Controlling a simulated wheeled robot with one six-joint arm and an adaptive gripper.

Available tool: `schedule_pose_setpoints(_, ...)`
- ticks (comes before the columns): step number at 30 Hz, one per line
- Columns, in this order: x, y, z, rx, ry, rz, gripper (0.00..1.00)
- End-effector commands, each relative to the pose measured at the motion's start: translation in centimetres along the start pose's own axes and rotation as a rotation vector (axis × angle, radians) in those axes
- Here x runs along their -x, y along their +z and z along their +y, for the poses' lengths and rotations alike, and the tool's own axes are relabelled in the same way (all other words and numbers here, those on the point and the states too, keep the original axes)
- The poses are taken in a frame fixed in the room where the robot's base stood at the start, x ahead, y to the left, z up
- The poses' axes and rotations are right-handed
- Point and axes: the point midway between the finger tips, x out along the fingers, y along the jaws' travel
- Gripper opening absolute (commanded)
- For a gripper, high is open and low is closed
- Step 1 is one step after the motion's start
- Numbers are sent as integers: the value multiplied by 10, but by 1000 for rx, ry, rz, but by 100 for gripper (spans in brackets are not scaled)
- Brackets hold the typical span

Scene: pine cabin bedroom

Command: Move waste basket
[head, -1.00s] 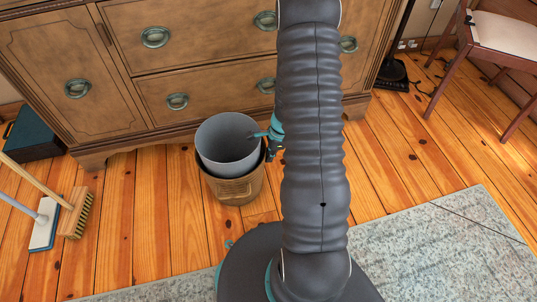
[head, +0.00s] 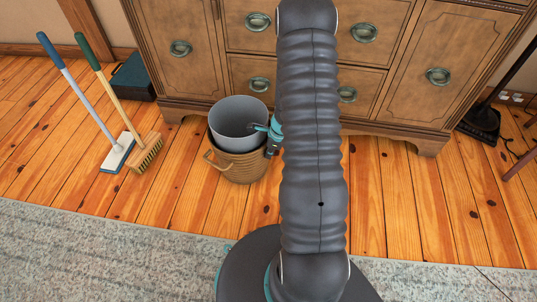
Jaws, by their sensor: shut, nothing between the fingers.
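The grey waste basket (head: 239,112) is a round, open-topped bin. My gripper (head: 259,128), with teal fingers, is at the right side of the grey basket's rim. One finger appears to reach over the rim, but contact is unclear. The gripper is shut with nothing seen held between the fingers. My arm hides part of the gripper and the floor to the right.
A wooden dresser (head: 181,80) stands close behind the baskets. A scrub brush (head: 147,153) and a white-headed mop (head: 118,153) stand to the left, with a dark teal box (head: 133,78) behind. A grey rug (head: 110,250) lies in front. Bare floor is free at right.

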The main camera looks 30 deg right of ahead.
Motion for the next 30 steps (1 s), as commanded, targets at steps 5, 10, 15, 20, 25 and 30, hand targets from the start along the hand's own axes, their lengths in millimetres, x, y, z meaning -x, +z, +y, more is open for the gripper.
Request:
schedule_pose_setpoints(5, 0, 0, -1, -6, -2, 0, 0)
schedule_pose_setpoints(10, -1, 1, 0, -2, -1, 0, 0)
schedule_pose_setpoints(15, 3, 2, 0, -1, 0, 0, 0)
schedule_pose_setpoints(20, 15, 3, 0, 0, 0, 0, 0)
schedule_pose_setpoints(25, 38, 5, -1, 2, 0, 0, 0)
schedule_pose_setpoints(30, 66, 7, -1, 3, 1, 0, 0)
